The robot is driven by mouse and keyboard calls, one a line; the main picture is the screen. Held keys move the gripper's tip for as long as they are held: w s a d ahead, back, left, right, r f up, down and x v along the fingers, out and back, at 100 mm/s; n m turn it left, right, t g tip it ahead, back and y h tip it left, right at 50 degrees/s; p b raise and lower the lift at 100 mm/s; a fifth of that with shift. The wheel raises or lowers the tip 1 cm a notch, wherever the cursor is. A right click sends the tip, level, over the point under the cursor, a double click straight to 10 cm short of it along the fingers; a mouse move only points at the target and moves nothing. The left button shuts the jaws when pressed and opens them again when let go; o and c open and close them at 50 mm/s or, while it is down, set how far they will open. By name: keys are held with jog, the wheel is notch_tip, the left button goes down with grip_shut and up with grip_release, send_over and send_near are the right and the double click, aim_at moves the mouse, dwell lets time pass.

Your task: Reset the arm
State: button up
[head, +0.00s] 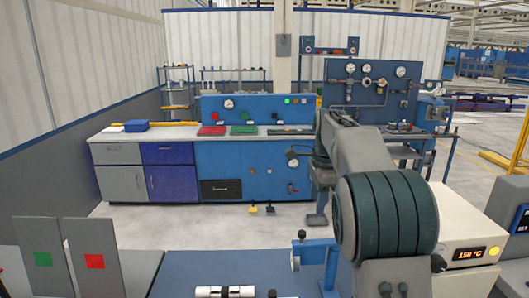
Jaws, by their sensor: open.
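My arm rises at the right of the head view, with large grey and dark green joints close to the camera. I cannot make out my gripper; its fingers do not show. A white pipe piece with dark bands (226,291) lies on the blue tabletop (190,272) at the bottom edge, partly cut off by the frame.
A blue fixture (313,252) stands on the tabletop beside my arm. A cream heater box reading 150 °C (468,225) is at the right. A blue workbench (230,165) and gauge panel (340,72) stand farther back.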

jog(key=s+f+n+t, duration=0.1)
jog(key=s+f+n, duration=0.3)
jog(key=s, duration=1.2)
jog(key=s+f+n+t+b, duration=0.1)
jog(key=s+f+n, duration=0.3)
jog(key=s+n, duration=0.9)
jog(key=s, duration=0.3)
jog(key=shift+s+a+f+t+h, duration=0.15)
jog(key=shift+a+t+h, duration=0.15)
jog(key=shift+t, duration=0.1)
dwell(0.6)
